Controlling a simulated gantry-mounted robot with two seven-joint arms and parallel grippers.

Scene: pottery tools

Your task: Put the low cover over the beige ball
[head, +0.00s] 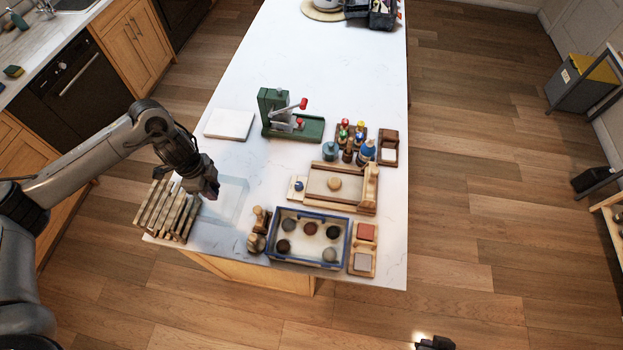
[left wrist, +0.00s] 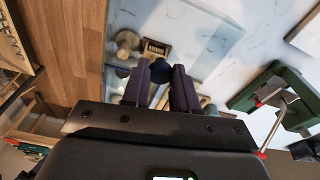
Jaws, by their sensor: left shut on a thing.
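The low cover (head: 236,196) is a clear, flat box, faint against the white table, below and right of my left gripper (head: 212,192). It also shows in the left wrist view (left wrist: 205,40), beyond the fingers of my left gripper (left wrist: 160,72).
A blue-rimmed tray (head: 275,238) holds several darker balls. Wooden stamps (head: 258,220) stand beside it. Wooden slats (head: 165,210) lie at the table's left edge. A green press (head: 290,125), a white slab (head: 229,124) and small bottles (head: 347,138) stand farther back. The table's far middle is clear.

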